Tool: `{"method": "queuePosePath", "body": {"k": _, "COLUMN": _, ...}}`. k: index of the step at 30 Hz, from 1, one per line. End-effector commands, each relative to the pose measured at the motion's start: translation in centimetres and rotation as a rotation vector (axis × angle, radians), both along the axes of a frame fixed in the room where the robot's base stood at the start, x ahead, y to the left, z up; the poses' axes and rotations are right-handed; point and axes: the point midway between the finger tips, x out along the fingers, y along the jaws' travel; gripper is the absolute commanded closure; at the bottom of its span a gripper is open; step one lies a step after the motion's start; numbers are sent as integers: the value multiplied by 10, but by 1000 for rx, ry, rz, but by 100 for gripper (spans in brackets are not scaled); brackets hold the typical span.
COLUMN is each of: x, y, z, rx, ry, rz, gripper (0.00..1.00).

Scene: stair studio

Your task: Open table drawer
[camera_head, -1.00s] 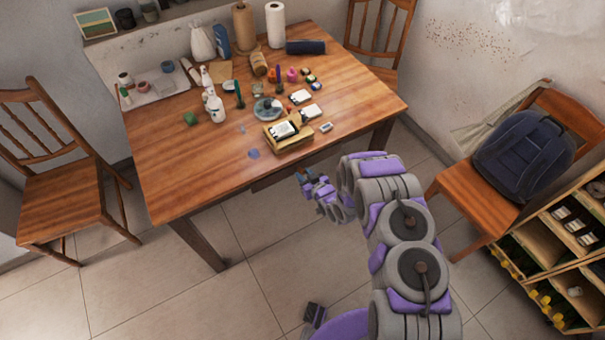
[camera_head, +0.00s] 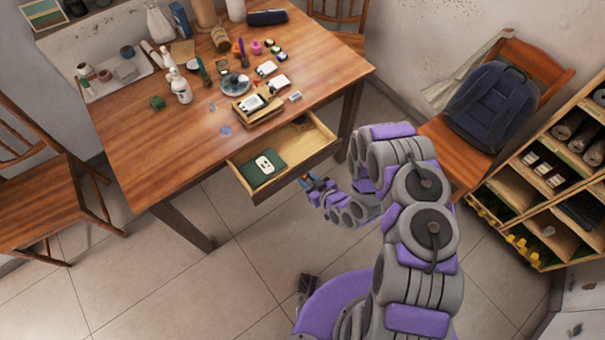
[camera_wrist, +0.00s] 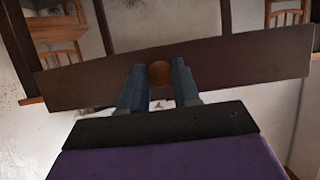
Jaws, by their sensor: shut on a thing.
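The wooden table (camera_head: 150,150) stands left of centre in the head view. Its drawer (camera_head: 312,157) is pulled out from under the near edge, with its inside showing. A dark green item with a white patch (camera_head: 262,168) lies in the drawer, and a dark thing at the back is partly hidden. My gripper (camera_head: 307,180) is at the middle of the drawer front. In the wrist view, the two blue fingers of my gripper (camera_wrist: 159,80) are shut on the round wooden knob (camera_wrist: 159,73) of the dark drawer front (camera_wrist: 230,64).
Bottles, a small wooden tray (camera_head: 258,116) and other items crowd the tabletop. A chair (camera_head: 40,200) stands at the left. A chair with a dark backpack (camera_head: 490,108) and a shelf unit (camera_head: 545,195) are at the right. The tiled floor (camera_head: 235,285) before the table is clear.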

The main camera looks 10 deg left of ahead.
Motion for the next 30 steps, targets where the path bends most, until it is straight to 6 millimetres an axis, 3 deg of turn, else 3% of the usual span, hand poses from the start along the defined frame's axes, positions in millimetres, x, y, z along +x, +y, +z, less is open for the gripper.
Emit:
{"method": "queuePosePath", "body": {"k": 11, "x": 3, "y": 0, "z": 3, "rx": 2, "ry": -10, "rz": -5, "gripper": 100}}
{"method": "queuePosePath", "body": {"k": 12, "x": 3, "y": 0, "z": 3, "rx": 2, "ry": -10, "rz": -5, "gripper": 67}}
{"method": "queuePosePath", "body": {"k": 18, "x": 2, "y": -1, "z": 2, "rx": 1, "ry": -6, "rz": -5, "gripper": 48}}
{"method": "queuePosePath", "body": {"k": 20, "x": 2, "y": -1, "z": 1, "rx": 1, "ry": -5, "rz": -4, "gripper": 44}}
{"method": "queuePosePath", "body": {"k": 30, "x": -3, "y": -5, "z": 3, "rx": -1, "ry": -3, "rz": -4, "gripper": 44}}
